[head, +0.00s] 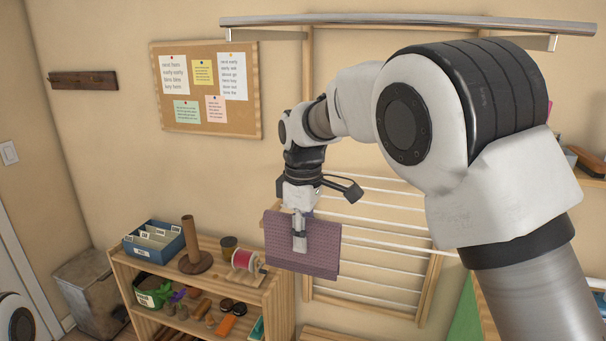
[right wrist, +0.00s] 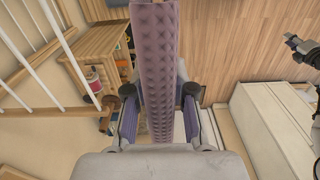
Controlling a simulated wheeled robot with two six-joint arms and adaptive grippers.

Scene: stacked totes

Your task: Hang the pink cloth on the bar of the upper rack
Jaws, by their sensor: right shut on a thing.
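The pink cloth (head: 318,248) hangs folded from my right gripper (head: 299,232) in the head view, in front of the wall rack. My right gripper is shut on its upper part. In the right wrist view the cloth (right wrist: 156,60) runs as a quilted mauve strip between the two fingers (right wrist: 157,115). The upper rack's metal bar (head: 400,23) spans the top of the head view, above the cloth and apart from it. Part of the rack is hidden behind my right arm. My left gripper is not in the head view.
White rods of the lower drying rack (head: 372,223) are behind the cloth and my arm. A wooden shelf (head: 205,262) with a blue file box (head: 153,243), a red spool (head: 243,261) and tools stands below left. A corkboard (head: 205,90) hangs on the wall.

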